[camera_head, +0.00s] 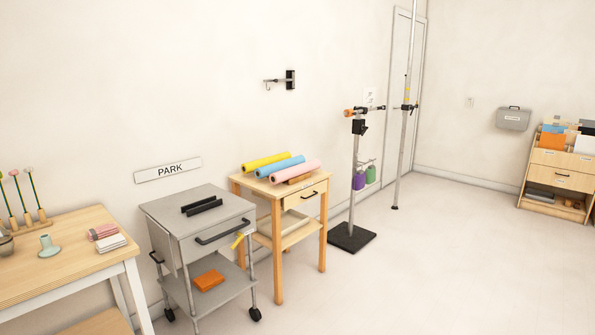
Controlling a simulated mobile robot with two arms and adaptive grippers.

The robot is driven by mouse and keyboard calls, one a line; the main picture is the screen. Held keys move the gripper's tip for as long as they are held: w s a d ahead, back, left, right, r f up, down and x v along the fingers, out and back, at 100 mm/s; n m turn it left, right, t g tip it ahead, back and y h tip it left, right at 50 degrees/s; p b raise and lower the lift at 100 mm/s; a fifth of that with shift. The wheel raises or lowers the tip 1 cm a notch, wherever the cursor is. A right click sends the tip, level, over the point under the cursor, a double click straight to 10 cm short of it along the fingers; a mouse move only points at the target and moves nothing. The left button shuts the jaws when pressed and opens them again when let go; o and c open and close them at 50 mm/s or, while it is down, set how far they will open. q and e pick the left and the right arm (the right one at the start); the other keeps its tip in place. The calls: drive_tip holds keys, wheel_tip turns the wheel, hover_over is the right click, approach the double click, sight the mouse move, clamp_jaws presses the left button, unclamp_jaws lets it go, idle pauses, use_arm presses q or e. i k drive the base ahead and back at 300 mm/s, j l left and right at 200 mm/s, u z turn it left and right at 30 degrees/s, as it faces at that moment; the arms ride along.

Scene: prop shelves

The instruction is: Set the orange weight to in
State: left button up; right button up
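A black-and-grey stand (354,185) with a square black base stands on the floor near the middle. A short crossbar runs across its top, with a small orange piece (349,112) at the left end; this looks like the orange weight. It is too small to tell its exact position along the bar. An orange block (209,281) also lies on the lower shelf of the grey cart (150,210). Neither of my grippers is in view.
A wooden side table (278,232) with coloured rolls stands right of the cart. A white-legged table (60,277) is at the left. A tall pole (402,150) stands behind the stand. A wooden rack (552,180) is far right. The floor at right is clear.

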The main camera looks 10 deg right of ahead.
sight(351, 113)
drive_tip(key=i+l+z, duration=0.35)
drive_tip(key=i, duration=0.6)
drive_tip(key=i+z, duration=0.4)
drive_tip(key=i, duration=0.55)
